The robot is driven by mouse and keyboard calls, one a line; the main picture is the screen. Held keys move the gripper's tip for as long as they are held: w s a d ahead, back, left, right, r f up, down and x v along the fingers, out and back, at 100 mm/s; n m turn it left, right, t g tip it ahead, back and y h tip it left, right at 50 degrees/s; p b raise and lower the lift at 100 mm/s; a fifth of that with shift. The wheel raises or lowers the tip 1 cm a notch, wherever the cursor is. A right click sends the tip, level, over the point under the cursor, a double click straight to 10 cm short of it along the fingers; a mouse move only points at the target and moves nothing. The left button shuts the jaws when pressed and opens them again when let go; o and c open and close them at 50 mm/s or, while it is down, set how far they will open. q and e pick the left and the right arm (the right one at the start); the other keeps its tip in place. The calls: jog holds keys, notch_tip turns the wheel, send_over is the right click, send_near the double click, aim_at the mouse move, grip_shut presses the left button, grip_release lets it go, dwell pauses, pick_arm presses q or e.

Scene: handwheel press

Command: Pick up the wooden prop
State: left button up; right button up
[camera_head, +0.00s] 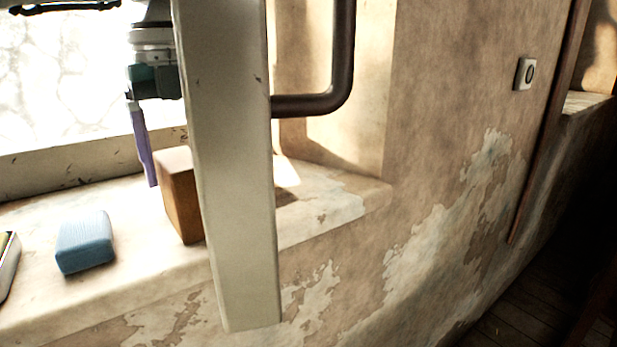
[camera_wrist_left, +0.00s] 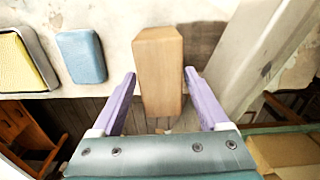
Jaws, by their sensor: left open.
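The wooden prop (camera_head: 178,196) is a brown block on the stone window sill, partly hidden in the head view behind a pale upright beam. In the left wrist view the wooden prop (camera_wrist_left: 159,72) lies between the two purple fingers of my left gripper (camera_wrist_left: 159,84). The fingers are open, with a gap on each side of the block. In the head view one purple finger of my left gripper (camera_head: 146,150) shows just left of the block; the other finger is hidden. My right gripper is in neither view.
A blue block (camera_head: 85,242) sits on the sill (camera_head: 130,272) left of the prop. A tray with something yellow (camera_wrist_left: 22,62) lies farther left. The pale beam (camera_head: 232,180) with a dark handle (camera_head: 343,60) stands close right of the prop. A switch (camera_head: 525,73) is on the wall.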

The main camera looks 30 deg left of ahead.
aim_at(187, 195)
pick_arm(q)
notch_tip(187, 195, down, 6)
jog(key=shift+r+p, duration=0.25)
jog(key=shift+p, duration=0.15)
grip_shut()
dwell(0.3)
